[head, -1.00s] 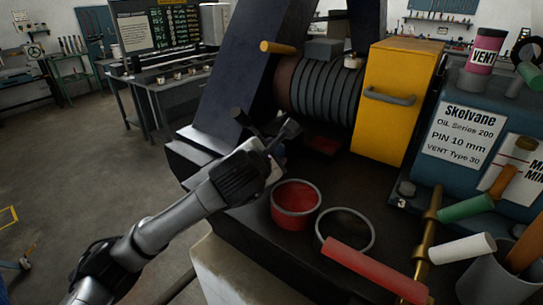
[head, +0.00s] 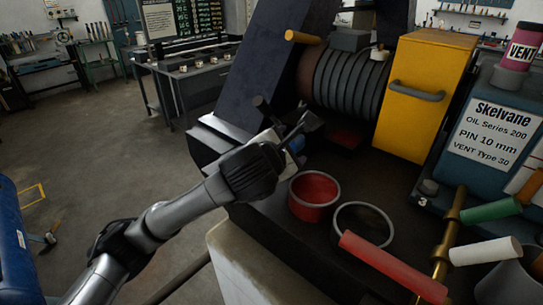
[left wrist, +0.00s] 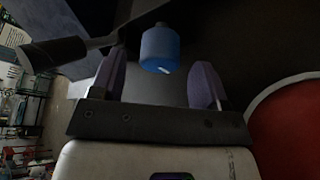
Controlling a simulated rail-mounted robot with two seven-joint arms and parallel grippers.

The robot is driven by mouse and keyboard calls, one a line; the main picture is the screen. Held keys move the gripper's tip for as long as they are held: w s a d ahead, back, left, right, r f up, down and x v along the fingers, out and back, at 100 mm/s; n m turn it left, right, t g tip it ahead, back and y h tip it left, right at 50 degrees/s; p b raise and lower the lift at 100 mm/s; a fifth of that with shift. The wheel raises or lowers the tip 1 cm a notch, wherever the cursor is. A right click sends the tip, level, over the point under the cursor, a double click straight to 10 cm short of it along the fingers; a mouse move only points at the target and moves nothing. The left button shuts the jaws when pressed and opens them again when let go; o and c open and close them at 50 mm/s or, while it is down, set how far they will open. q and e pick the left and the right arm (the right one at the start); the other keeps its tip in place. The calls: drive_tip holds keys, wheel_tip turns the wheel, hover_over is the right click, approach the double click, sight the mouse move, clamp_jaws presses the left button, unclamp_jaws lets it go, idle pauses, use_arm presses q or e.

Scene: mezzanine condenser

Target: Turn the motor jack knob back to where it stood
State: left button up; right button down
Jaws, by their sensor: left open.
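The motor jack knob is a blue cylinder with a white mark (left wrist: 160,48) in the left wrist view. A small blue part of it (head: 297,144) shows in the head view, just past my left gripper. My left gripper (head: 290,145) is open. In the left wrist view its two fingers (left wrist: 162,82) stand apart, with the knob beyond and between them. I cannot tell whether either finger touches it. The knob's far side is hidden. My right gripper is not in view.
A black-handled lever (left wrist: 52,52) lies close to the left finger. A red-lined cup (head: 314,192) and a dark ring-rimmed cup (head: 363,222) stand right of the gripper. A yellow box (head: 424,95) and a ribbed drum (head: 345,82) stand behind. Open floor lies left.

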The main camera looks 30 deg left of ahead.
use_arm(q)
drive_tip(key=v, duration=1)
drive_tip(key=shift+s+r, duration=0.15)
drive_tip(key=shift+s, duration=0.3)
